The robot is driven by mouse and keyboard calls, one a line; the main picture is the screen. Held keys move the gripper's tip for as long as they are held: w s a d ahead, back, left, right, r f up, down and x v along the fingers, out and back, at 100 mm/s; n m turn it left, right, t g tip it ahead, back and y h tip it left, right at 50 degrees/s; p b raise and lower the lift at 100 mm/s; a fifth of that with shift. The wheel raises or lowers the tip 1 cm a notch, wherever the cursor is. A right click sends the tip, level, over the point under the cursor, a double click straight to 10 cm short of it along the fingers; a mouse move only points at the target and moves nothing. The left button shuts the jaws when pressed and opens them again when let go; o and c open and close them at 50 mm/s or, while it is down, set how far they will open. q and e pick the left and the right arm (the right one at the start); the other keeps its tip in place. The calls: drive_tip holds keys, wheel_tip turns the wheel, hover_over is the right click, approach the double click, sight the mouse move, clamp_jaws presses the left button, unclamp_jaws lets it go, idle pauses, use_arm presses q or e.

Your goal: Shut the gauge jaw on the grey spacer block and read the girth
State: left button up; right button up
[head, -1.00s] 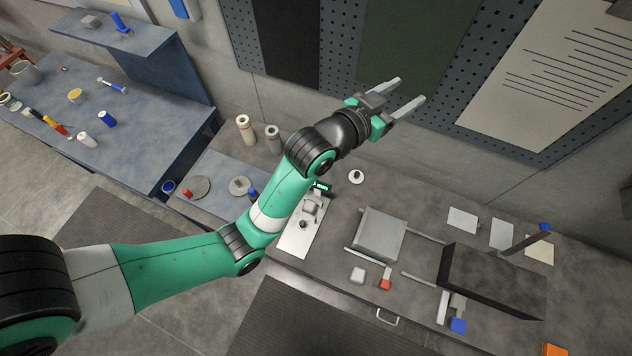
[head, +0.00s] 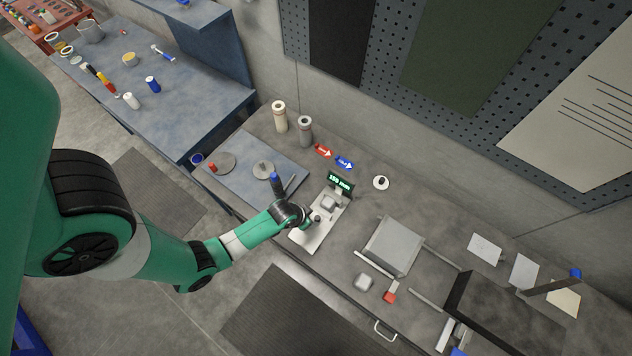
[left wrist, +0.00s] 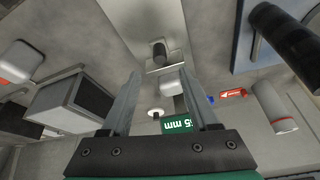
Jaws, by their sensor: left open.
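A light grey block (head: 328,202) sits on the plate in front of the display, and a dark knob (head: 316,217) stands nearer me. In the left wrist view the knob (left wrist: 160,50) and the block (left wrist: 171,82) lie between the lines of my two fingers. My left gripper (head: 305,222) is open beside the knob; its fingertips are hard to make out in the head view. I see no contact. My right gripper is out of view.
Another light grey block (head: 363,282) lies beside a red-tipped part (head: 390,296). A grey metal box (head: 393,246) and a dark box (head: 492,309) stand to the right. Two cylinders (head: 280,116) stand at the back left.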

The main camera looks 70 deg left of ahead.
sight(317, 218)
use_arm(q)
drive_tip(key=b+x, duration=0.3)
drive_tip(key=x, duration=0.5)
drive_tip(key=shift+w, duration=0.1)
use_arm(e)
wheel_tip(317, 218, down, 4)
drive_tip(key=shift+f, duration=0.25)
use_arm(q)
clamp_jaws()
idle(0.6)
